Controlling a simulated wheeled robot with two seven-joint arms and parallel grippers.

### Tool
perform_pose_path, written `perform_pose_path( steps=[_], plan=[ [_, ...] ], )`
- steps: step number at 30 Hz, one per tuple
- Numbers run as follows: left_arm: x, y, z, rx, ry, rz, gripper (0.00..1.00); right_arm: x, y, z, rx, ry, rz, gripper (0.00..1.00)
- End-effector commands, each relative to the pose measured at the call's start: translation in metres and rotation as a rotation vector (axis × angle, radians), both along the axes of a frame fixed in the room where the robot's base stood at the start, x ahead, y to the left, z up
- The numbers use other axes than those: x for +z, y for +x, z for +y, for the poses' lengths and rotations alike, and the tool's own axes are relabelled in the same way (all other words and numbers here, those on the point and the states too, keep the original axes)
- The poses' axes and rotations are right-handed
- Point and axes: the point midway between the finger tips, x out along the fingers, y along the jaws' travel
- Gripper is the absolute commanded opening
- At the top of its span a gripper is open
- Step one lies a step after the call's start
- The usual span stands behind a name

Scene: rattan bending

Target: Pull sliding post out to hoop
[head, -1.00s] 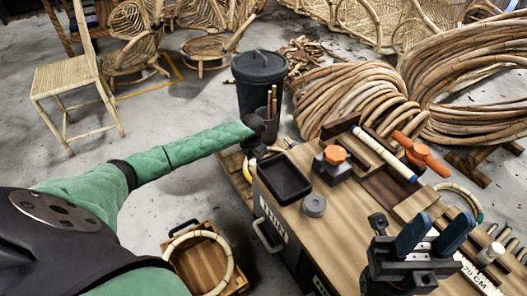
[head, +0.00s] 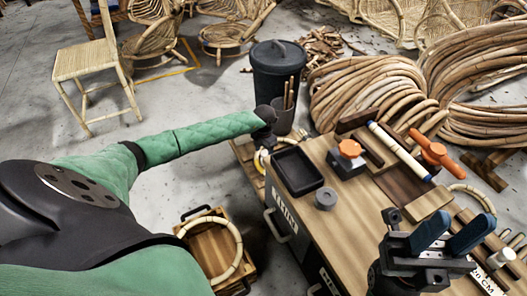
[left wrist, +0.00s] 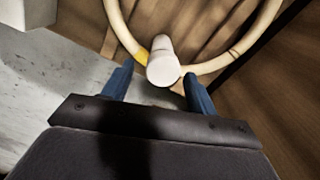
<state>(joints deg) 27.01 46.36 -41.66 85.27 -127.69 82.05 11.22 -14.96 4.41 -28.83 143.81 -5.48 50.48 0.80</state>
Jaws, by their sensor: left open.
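In the left wrist view a white round-ended post (left wrist: 162,66) stands at the near side of a pale cane hoop (left wrist: 212,66), which has a yellow band beside the post. My left gripper (left wrist: 158,76) is open, with one blue finger on each side of the post. I cannot tell whether either finger touches it. In the head view a piece of the hoop (head: 259,160) shows beyond the workbench, below my left wrist; the left fingers are hidden there. My right gripper (head: 449,235) is open and empty above the workbench's right part.
The workbench (head: 345,228) carries a black tray (head: 297,171), a grey tape roll (head: 326,199), and an orange-knobbed block (head: 350,152). A black bin (head: 277,70) stands behind my left arm. A wooden crate (head: 207,241) with another hoop (head: 240,246) is on the floor.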

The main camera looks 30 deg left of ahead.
Motion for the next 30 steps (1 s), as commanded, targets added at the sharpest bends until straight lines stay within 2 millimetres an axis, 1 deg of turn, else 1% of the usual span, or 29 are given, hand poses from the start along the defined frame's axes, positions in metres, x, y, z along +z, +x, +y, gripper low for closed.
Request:
perform_pose_path(
  steps=[5,12,16,20,30],
  plan=[
    [0.018,0.001,0.001,0.000,0.001,-0.002,0.58,0.007,-0.001,-0.001,0.004,0.006,-0.004,0.36],
    [0.055,-0.001,0.002,0.000,0.002,0.001,0.58,0.021,-0.001,-0.004,0.012,0.026,-0.011,0.36],
    [0.070,-0.001,0.002,0.001,0.000,0.001,0.58,0.026,-0.001,-0.005,0.014,0.036,-0.015,0.36],
    [0.075,-0.001,0.002,0.001,0.000,0.002,0.58,0.027,-0.001,-0.006,0.015,0.041,-0.020,0.36],
    [0.075,-0.001,0.002,0.002,0.000,0.002,0.58,0.026,-0.002,-0.006,0.015,0.043,-0.018,0.36]
  ],
)
